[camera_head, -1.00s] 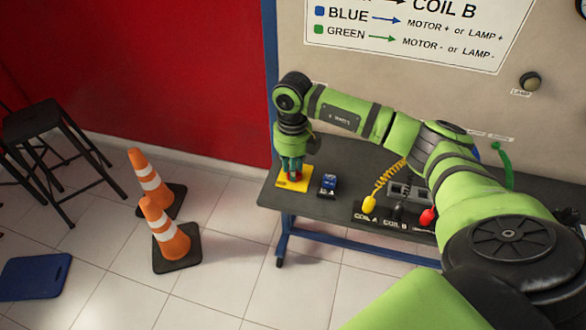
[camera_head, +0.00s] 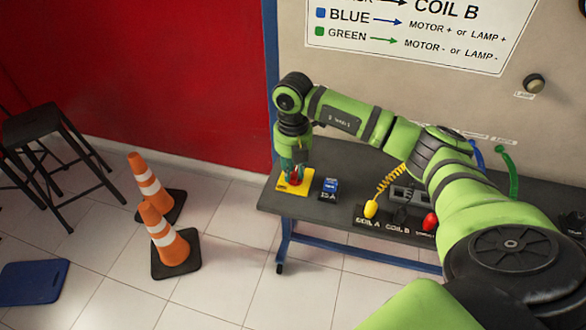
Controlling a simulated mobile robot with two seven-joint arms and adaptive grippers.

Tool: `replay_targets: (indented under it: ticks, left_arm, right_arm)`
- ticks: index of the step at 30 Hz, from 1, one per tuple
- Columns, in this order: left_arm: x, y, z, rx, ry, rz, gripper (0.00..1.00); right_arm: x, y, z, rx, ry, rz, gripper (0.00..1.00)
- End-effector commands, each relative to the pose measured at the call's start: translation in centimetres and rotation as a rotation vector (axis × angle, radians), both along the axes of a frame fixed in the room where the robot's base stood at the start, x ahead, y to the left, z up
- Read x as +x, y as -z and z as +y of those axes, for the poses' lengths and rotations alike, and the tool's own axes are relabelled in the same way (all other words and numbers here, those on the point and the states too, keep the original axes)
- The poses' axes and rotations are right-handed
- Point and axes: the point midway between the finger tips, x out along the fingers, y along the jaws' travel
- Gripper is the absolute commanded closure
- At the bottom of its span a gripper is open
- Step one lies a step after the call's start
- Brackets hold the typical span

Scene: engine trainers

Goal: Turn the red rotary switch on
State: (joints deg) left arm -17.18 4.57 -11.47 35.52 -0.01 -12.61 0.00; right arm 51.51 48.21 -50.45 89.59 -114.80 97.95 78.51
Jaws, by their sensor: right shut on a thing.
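The red rotary switch (camera_head: 294,178) sits on a yellow plate (camera_head: 284,186) at the left end of the dark table. Only a little red shows between the fingers of my right gripper (camera_head: 293,173). That gripper points down over the plate and is shut on the switch. The switch's exact angle is hidden by the fingers. My left gripper is out of view.
A small blue block marked 25 A (camera_head: 329,187) stands just right of the yellow plate. Farther right are a yellow plug (camera_head: 371,208) with a coiled cord, a red plug (camera_head: 430,221) and a coil box. Orange cones (camera_head: 168,240) stand on the floor left of the table (camera_head: 338,226).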

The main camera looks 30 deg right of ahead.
Motion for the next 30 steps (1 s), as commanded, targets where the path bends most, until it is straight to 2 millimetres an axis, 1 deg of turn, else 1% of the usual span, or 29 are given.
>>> replay_targets:
  ticks: [7, 19, 20, 21, 30]
  left_arm:
    - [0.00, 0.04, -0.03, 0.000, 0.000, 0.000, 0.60]
    - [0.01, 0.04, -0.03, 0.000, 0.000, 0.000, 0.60]
    - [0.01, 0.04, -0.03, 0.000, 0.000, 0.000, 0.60]
    - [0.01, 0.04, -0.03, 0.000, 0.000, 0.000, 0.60]
    - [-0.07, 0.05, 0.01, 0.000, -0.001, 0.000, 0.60]
  right_arm:
    - [0.02, 0.00, -0.02, 0.000, 0.045, 0.000, 1.00]
    - [0.04, -0.01, -0.03, 0.001, 0.051, -0.001, 1.00]
    - [0.04, -0.01, -0.03, 0.001, 0.051, -0.001, 0.67]
    - [0.04, -0.01, -0.03, 0.001, 0.051, -0.001, 0.51]
    - [0.03, -0.02, -0.04, 0.000, 0.049, -0.001, 0.51]
